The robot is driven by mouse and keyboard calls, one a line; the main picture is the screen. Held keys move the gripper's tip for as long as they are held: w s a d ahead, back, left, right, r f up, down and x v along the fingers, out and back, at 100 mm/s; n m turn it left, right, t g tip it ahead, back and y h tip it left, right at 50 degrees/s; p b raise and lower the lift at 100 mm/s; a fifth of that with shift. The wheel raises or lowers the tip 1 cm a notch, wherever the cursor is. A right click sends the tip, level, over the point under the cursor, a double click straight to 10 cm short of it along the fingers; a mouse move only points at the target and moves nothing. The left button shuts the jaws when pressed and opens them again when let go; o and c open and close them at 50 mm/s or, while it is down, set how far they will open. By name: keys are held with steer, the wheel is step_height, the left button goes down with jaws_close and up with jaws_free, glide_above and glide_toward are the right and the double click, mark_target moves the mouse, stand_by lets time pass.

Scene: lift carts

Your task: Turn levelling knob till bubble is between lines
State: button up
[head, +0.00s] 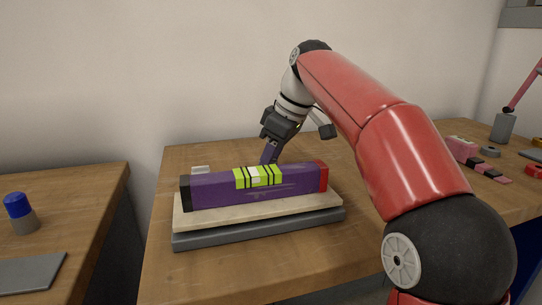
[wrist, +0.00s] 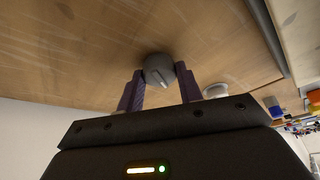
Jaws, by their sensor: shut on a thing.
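A purple spirit level (head: 215,190) with a black left end and a red right end lies on a pale board (head: 190,219) above a grey base (head: 210,239). Its yellow-green vial (head: 240,179) has dark lines. A pale patch, apparently the bubble, shows near the vial's middle and seems to lie between dark lines, but it is too small to be sure. My gripper (head: 268,155) reaches down behind the level, which hides its tips. In the wrist view, its purple fingers are shut on a grey round knob (wrist: 158,70) with a light mark.
A small pale block (head: 200,170) sits behind the level's left end. Pink and dark items (head: 465,149) lie on the bench at right. A separate table at left holds a blue-topped cylinder (head: 19,211) and a grey plate (head: 32,272). A gap separates the tables.

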steer(key=m+t, duration=0.1)
steer(key=m, duration=0.1)
steer(key=m+h, duration=0.1)
steer(key=m, duration=0.2)
steer(key=shift+s+a+m+t, duration=0.1)
steer(key=shift+m+t, duration=0.2)
steer(key=shift+t, duration=0.1)
steer(key=o, duration=1)
steer(key=shift+r, duration=0.1)
steer(key=v, duration=0.7)
steer(key=shift+s+r, duration=0.1)
steer(key=shift+r, duration=0.2)
